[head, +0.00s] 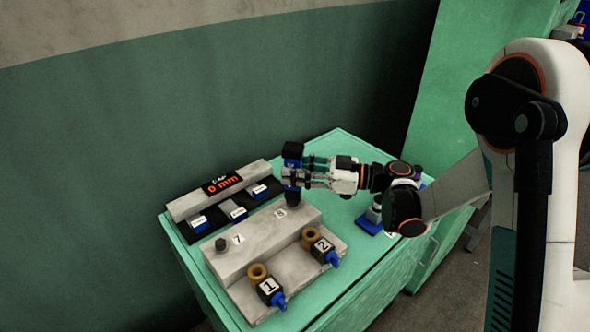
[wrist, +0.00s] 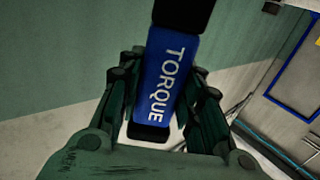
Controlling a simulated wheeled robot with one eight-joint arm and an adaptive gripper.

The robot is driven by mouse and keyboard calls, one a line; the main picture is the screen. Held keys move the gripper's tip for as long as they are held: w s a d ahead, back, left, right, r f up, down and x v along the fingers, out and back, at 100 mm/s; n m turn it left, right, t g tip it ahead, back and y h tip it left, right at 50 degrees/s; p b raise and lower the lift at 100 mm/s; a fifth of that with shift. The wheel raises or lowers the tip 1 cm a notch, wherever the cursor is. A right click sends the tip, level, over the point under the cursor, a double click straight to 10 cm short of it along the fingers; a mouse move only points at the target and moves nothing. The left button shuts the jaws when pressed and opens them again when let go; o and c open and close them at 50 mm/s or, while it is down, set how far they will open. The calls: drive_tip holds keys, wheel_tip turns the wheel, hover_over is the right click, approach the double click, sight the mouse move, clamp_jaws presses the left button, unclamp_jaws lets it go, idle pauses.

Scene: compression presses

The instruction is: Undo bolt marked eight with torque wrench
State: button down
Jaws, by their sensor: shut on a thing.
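The torque wrench (wrist: 168,75) is a blue and black tool marked TORQUE, held upright between the fingers in the wrist view. My gripper (head: 293,174) is shut on it, above the far end of the grey block (head: 258,240). The wrench's lower end is right over the bolt marked eight (head: 293,198), beside the label 8. I cannot tell whether the wrench is seated on the bolt or just above it. The dark bolt marked seven (head: 221,244) stands upright at the block's left end.
Two brass fittings with black and blue parts labelled 1 (head: 270,290) and 2 (head: 324,250) sit on the block's front step. A display reading 0 mm (head: 222,183) and a rack with blue-labelled slots stand behind. A blue stand (head: 374,218) is under my arm on the green table (head: 345,275).

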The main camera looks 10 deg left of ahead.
sight(296, 152)
drive_tip(key=shift+f+b, duration=0.75)
drive_tip(key=shift+f, duration=0.1)
idle(1.5)
drive_tip(key=shift+r, duration=0.4)
idle(1.9)
drive_tip(key=shift+r+p, duration=1.8)
drive_tip(key=shift+r, duration=1.25)
drive_tip(key=shift+w, duration=0.1)
